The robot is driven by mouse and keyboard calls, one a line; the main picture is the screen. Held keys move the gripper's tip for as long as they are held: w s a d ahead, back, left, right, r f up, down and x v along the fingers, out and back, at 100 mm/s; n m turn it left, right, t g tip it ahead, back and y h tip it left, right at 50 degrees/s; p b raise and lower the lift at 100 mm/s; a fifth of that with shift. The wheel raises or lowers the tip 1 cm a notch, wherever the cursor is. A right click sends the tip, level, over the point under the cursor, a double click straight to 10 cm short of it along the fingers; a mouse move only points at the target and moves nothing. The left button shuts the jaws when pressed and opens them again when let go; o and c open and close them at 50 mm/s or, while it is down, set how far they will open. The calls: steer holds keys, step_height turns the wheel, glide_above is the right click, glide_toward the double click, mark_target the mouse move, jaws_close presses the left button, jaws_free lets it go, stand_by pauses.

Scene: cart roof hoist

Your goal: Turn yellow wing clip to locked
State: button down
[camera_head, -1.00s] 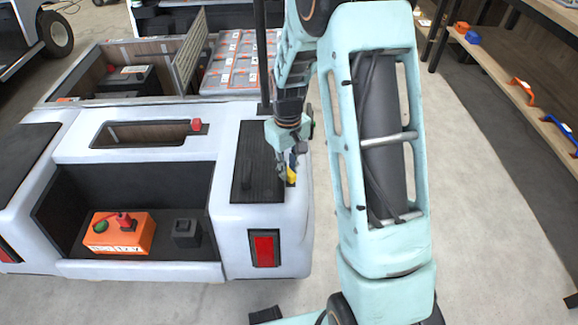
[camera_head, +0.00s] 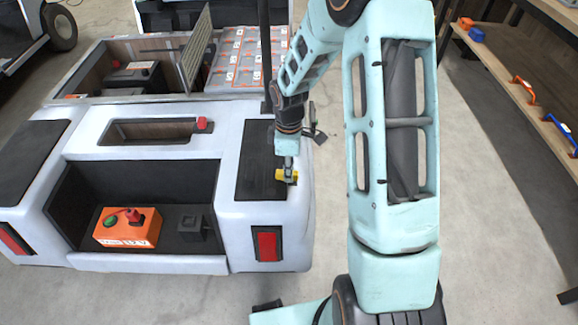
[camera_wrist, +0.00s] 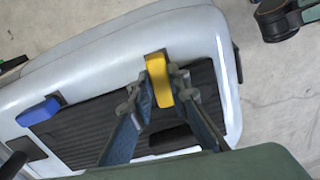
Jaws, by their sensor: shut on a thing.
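The yellow wing clip (camera_head: 287,176) sits on the top right of the white cart's rear, by the edge of a black ribbed pad (camera_head: 262,180). In the wrist view the yellow clip (camera_wrist: 159,80) stands between my fingertips, its upper end reaching past them onto the white body. My gripper (camera_wrist: 160,92) is shut on the clip, one finger on each side. In the head view my gripper (camera_head: 288,165) points down at the clip from above. Whether the clip is locked cannot be told.
A blue clip (camera_wrist: 38,111) sits at the other edge of the pad in the wrist view. A red piece (camera_head: 202,124) is by the cart's slot. An orange box (camera_head: 128,227) lies in the rear recess. Shelves stand at the right.

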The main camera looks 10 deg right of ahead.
steer(key=shift+n, duration=0.7)
steer(key=c, duration=1.8)
jaws_free()
steer(key=shift+c, duration=0.2)
step_height(320, 180, up, 12)
